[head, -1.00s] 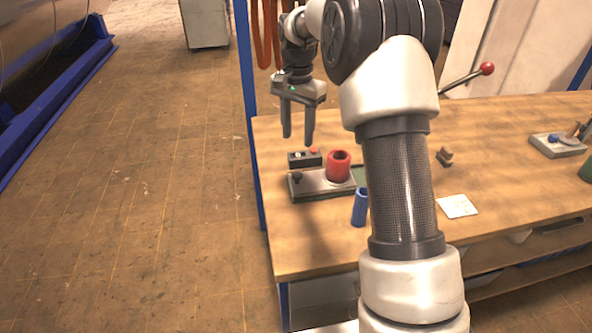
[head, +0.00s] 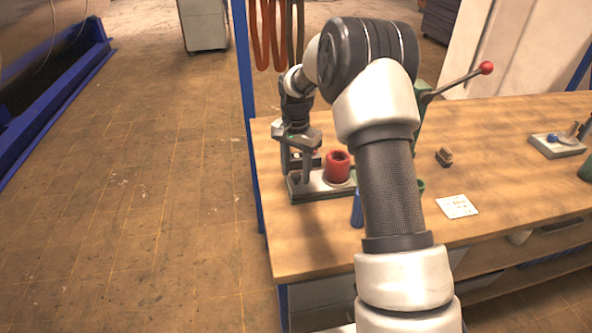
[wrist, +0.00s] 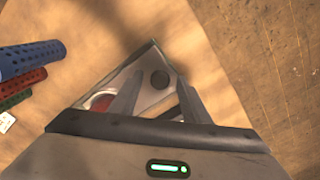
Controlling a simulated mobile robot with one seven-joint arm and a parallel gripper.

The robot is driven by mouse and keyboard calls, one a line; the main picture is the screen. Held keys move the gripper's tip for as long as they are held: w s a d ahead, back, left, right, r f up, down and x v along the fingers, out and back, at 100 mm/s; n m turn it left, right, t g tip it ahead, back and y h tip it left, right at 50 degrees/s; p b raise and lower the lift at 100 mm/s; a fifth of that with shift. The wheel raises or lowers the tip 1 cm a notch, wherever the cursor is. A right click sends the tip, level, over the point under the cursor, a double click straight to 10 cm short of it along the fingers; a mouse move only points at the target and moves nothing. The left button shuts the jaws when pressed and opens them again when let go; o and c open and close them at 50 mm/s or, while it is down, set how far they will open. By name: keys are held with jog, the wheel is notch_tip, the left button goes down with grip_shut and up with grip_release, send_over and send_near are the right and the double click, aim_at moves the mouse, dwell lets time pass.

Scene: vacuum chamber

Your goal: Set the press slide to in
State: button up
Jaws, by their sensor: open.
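A grey metal plate (head: 335,190) with a round dark knob (wrist: 160,79) lies at the left end of the wooden bench; it looks like the press slide, though I cannot tell its in or out position. A red cup (head: 338,167) stands on it, and its rim shows in the wrist view (wrist: 101,99). My gripper (head: 296,177) is open and points down over the plate's left end. In the wrist view its fingers (wrist: 160,82) lie either side of the knob; I cannot tell whether they touch it. The fingers hide the knob in the head view.
A green lever press (head: 421,110) with a red-balled handle (head: 486,68) stands behind my arm, which hides much of it. A blue tube (head: 357,211) stands near the plate. A white card (head: 457,207) and small brown block (head: 444,156) lie to the right.

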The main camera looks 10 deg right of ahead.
grip_shut()
jog(key=d+p, duration=0.1)
jog(key=d, duration=1)
jog(key=shift+d+r, duration=0.1)
jog(key=shift+d, duration=0.2)
grip_release()
jog(key=shift+d, duration=0.15)
notch_tip(320, 180, up, 17)
jog(key=p, duration=0.1)
jog(key=shift+r, duration=0.2)
